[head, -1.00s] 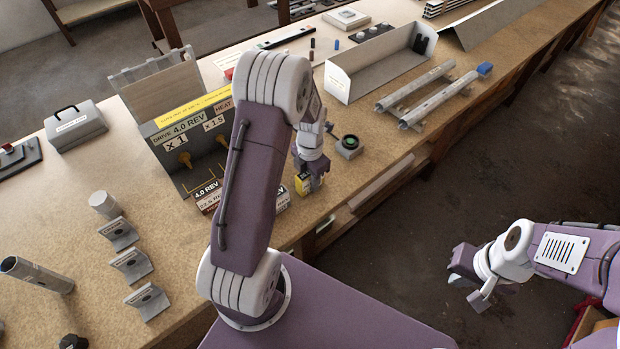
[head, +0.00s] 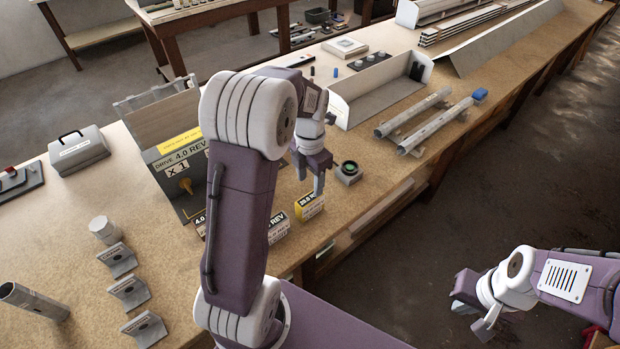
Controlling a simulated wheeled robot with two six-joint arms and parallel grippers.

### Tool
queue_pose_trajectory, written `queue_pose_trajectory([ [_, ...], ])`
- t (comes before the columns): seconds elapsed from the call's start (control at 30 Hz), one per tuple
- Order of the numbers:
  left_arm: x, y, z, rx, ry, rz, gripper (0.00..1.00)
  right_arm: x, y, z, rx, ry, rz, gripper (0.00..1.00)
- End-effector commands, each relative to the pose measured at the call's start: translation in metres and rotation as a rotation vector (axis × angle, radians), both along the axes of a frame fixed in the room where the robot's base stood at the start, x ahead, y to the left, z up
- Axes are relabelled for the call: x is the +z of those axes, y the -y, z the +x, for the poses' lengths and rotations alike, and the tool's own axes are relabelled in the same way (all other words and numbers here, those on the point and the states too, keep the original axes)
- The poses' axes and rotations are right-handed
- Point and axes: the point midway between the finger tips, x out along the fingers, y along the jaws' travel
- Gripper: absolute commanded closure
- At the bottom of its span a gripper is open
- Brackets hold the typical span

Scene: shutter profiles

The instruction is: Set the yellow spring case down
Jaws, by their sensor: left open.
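The yellow spring case (head: 309,206), with a yellow top and a pale printed lower face, stands on the workbench (head: 85,210) near its front edge. My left gripper (head: 310,178) is just above and behind it in the picture, open, fingers pointing down and apart from the case. My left arm hides part of the bench and some of the cards beside the case. My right gripper (head: 474,312) hangs over the floor at the right, away from the bench, with its fingers apart and nothing between them.
A grey block with a green-ringed dark top (head: 348,172) stands right of my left gripper. The drive board (head: 178,165) rises behind my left arm. A white open tray (head: 385,88) and two metal tubes (head: 436,126) lie further right. Angled brackets (head: 128,292) stand at the left.

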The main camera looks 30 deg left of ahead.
Motion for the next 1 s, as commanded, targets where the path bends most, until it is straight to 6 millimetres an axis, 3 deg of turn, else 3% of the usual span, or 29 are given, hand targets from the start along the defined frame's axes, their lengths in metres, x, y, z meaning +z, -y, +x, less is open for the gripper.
queue_pose_trajectory([
  [0.17,0.006,0.000,0.000,-0.003,-0.001,-0.001,0.47,0.000,0.000,0.000,0.000,0.000,0.000,1.00],
  [0.27,0.004,0.005,-0.005,-0.118,0.003,0.000,0.47,0.000,0.000,0.000,0.000,0.000,0.000,1.00],
  [0.37,0.000,0.018,-0.020,-0.469,0.016,0.003,0.47,0.000,0.000,0.000,0.000,0.000,0.000,1.00],
  [0.7,-0.022,0.065,-0.097,-2.119,0.061,0.082,0.47,0.000,0.000,0.000,0.000,0.000,0.000,1.00],
  [0.83,-0.029,0.073,-0.118,-2.521,0.058,0.120,0.47,0.000,0.000,0.000,0.000,0.000,0.000,1.00],
  [1.0,-0.032,0.075,-0.128,-2.719,0.052,0.141,0.47,0.000,0.000,0.000,0.000,0.000,0.000,1.00],
])
